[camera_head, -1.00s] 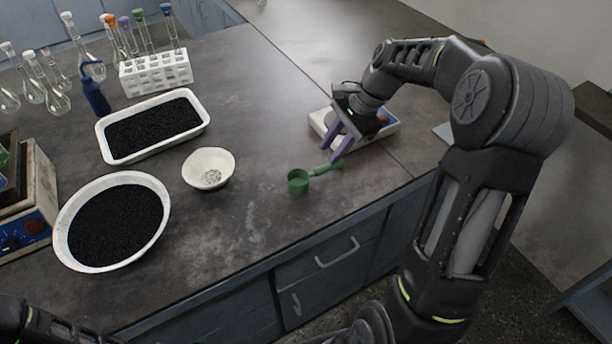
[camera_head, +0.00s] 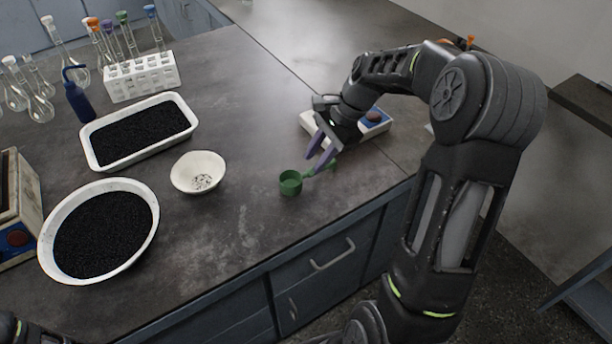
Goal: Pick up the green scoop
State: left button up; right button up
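The green scoop (camera_head: 290,183) lies on the dark bench top near its front edge. Its round cup is at the left and its handle points right and back, partly hidden behind the purple fingers. My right gripper (camera_head: 314,164) is over the handle, fingers pointing down toward it. A gap shows between its two fingers, so it is open. I cannot tell whether a finger touches the handle. My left gripper is out of view; only a bit of my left arm shows at the bottom left corner.
A small white bowl (camera_head: 197,173) stands left of the scoop. A white tray (camera_head: 92,158) and a large white dish (camera_head: 48,262) hold black grains farther left. A white device with a blue panel (camera_head: 374,118) sits behind my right gripper. A tube rack (camera_head: 142,79) stands at the back.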

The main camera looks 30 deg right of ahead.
aim_at(306, 173)
jog(key=shift+p+x, duration=0.35)
jog(key=shift+x, duration=2.3)
grip_shut()
